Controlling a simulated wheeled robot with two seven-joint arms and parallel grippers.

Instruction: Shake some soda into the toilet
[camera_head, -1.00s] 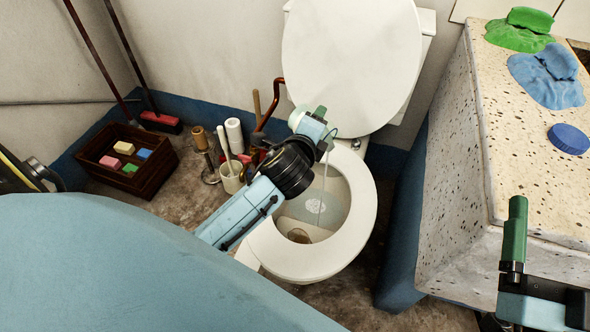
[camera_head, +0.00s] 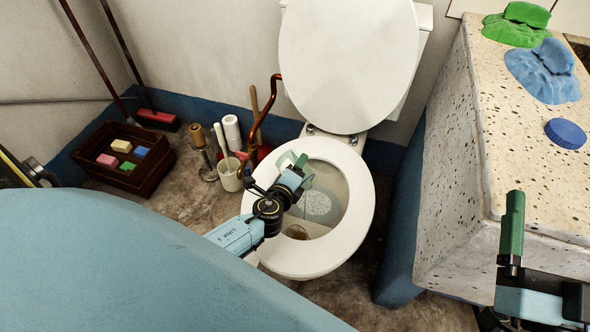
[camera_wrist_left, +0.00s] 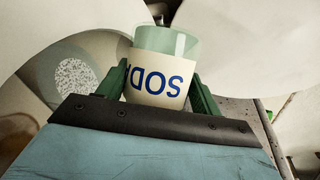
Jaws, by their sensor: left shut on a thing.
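The white toilet (camera_head: 361,205) stands in the middle of the head view with its lid (camera_head: 348,60) raised. A white speckled patch (camera_head: 317,204) lies inside its bowl, and it also shows in the left wrist view (camera_wrist_left: 75,76). My left gripper (camera_head: 297,169) is over the left side of the bowl opening. It is shut on the soda jar (camera_wrist_left: 158,82), a pale jar with blue lettering that reads upside down in the left wrist view; its glassy end points away. My right gripper (camera_head: 513,228) is at the right edge, with one green finger clear and its opening not visible.
A speckled stone trough (camera_head: 470,150) is at right, with a green cloth (camera_head: 515,35), a blue cloth (camera_head: 545,75) and a blue lid (camera_head: 566,133) on top. A brush holder (camera_head: 229,177) and a wooden crate (camera_head: 150,180) stand left of the toilet.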

